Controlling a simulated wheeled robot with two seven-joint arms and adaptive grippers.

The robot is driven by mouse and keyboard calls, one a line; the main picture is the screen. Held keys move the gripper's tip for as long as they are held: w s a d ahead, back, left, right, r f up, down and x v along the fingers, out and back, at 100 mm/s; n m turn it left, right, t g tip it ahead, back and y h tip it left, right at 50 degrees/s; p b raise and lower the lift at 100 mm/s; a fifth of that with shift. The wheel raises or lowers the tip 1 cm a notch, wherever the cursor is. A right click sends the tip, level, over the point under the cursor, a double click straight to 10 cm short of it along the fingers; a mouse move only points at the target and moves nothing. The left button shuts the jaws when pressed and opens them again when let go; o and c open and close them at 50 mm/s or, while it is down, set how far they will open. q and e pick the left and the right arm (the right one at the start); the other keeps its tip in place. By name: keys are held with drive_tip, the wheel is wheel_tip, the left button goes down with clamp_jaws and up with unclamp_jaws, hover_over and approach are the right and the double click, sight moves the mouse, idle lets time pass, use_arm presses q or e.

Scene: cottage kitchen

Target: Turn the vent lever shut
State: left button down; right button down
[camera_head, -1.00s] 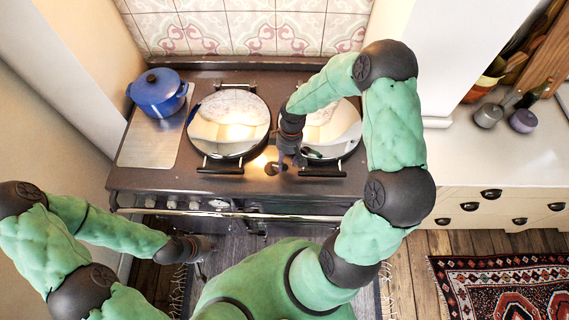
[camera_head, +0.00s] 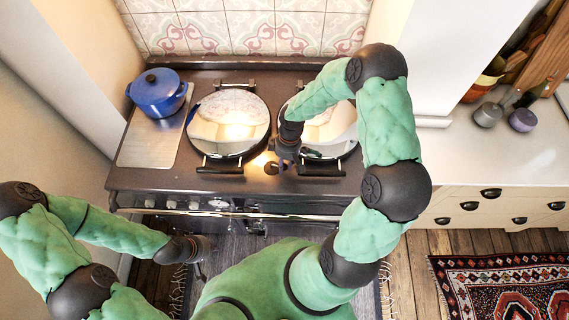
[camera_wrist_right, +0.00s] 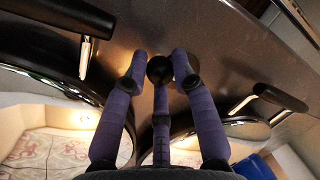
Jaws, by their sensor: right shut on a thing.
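The vent lever shows as a dark round knob (camera_wrist_right: 160,68) between the finger ends of my right gripper in the right wrist view. In the head view its dark end (camera_head: 271,168) lies on the range top between the two lids, beside the gripper. My right gripper (camera_head: 284,163) points down there, and its purple fingers (camera_wrist_right: 160,85) are closed around the knob. The lever's exact angle is hard to tell, as the gripper hides part of it. My left gripper (camera_head: 203,258) hangs low in front of the range, away from the lever; its fingers are too small to read.
Two shiny round lids, left (camera_head: 228,125) and right (camera_head: 330,130), with black front handles flank the lever closely. A blue pot (camera_head: 158,93) stands on a metal plate (camera_head: 150,145) at the left. A rail (camera_head: 255,215) runs along the range front.

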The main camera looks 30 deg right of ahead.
drive_tip(key=shift+a, duration=0.1)
drive_tip(key=m+b, duration=0.1)
drive_tip(key=s+a+m+b, duration=0.1)
drive_tip(key=m, duration=0.1)
drive_tip(key=shift+a+f+m+t, duration=0.1)
drive_tip(key=shift+f+m+t, duration=0.05)
drive_tip(key=shift+m+t, duration=0.15)
drive_tip(key=m+b, duration=0.1)
drive_tip(key=a+m+b, duration=0.1)
drive_tip(key=m+b, duration=0.1)
drive_tip(key=shift+s+a+m+t, duration=0.1)
drive_tip(key=shift+a+m+t, duration=0.2)
drive_tip(key=shift+t, duration=0.1)
drive_tip(key=m+b, duration=0.1)
drive_tip(key=a+m+b, duration=0.1)
drive_tip(key=m+b, duration=0.1)
drive_tip(key=shift+a+t, duration=0.25)
drive_tip(key=shift+t, duration=0.05)
drive_tip(key=shift+w+a+m+t+b, duration=0.15)
drive_tip(key=shift+a+m+b, duration=0.2)
drive_tip(key=shift+m+b, duration=0.6)
drive_tip(key=shift+w+a+m+t+b, duration=0.15)
drive_tip(key=shift+a+m+b, duration=0.15)
drive_tip(key=shift+m+b, duration=0.6)
drive_tip(key=shift+r, duration=0.2)
drive_tip(key=c, duration=1)
unclamp_jaws()
